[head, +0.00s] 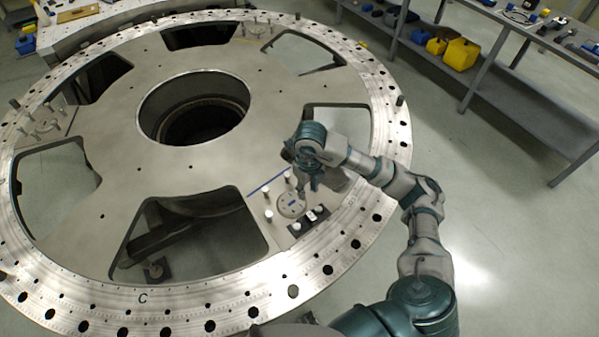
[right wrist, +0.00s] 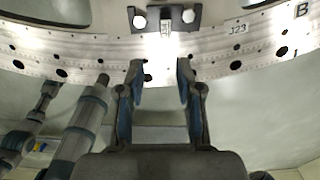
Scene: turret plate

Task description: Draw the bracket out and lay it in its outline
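A small dark bracket (head: 309,219) with white round pegs lies on the turret plate (head: 110,175), near its lower right rim. In the right wrist view the dark bracket (right wrist: 166,30) shows at the top, with two white round heads and a small pale label. My right gripper (head: 303,188) is above the plate, just behind the bracket in the head view. In the right wrist view the right gripper (right wrist: 159,72) is open, its fingers apart with nothing between them, short of the bracket. I cannot make out a clear outline for the bracket. My left gripper is not in view.
A blue line (head: 266,184) lies on the plate nearby. Large windows and a central hole (head: 195,105) open through the plate. A grey shelf (head: 535,110) with yellow bins stands at the upper right.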

